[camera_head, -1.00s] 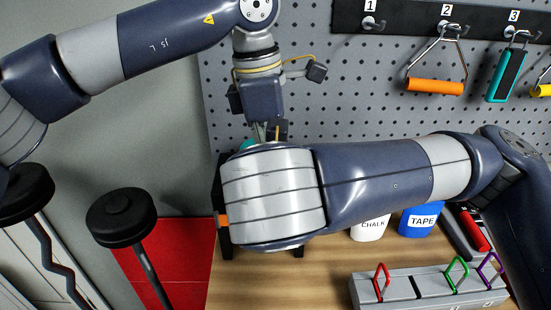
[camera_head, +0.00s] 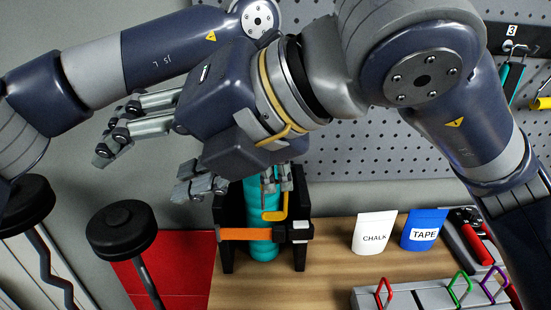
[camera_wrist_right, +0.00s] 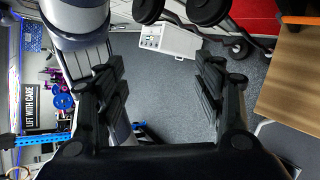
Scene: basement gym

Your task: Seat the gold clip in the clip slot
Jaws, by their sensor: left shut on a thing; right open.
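The gold clip (camera_head: 274,207) is a thin yellow-orange loop in front of the teal bottle (camera_head: 264,249). My left gripper (camera_head: 277,180) is shut on its upper part, pointing down; the left wrist is mostly hidden behind my right arm. A grey rack (camera_head: 369,297) at the lower right holds red, green and purple clips. The part of the rack between the red and green clips shows no clip, but I cannot tell if this is the clip slot. My right gripper (camera_head: 150,172) is open and empty at the left. It also shows open in the right wrist view (camera_wrist_right: 160,75).
The teal bottle stands in a black holder (camera_head: 226,255) with an orange strap (camera_head: 236,234) on the wooden bench (camera_head: 330,265). A chalk bag (camera_head: 375,233) and a tape bag (camera_head: 423,230) stand behind the rack. Bench space between holder and rack is clear.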

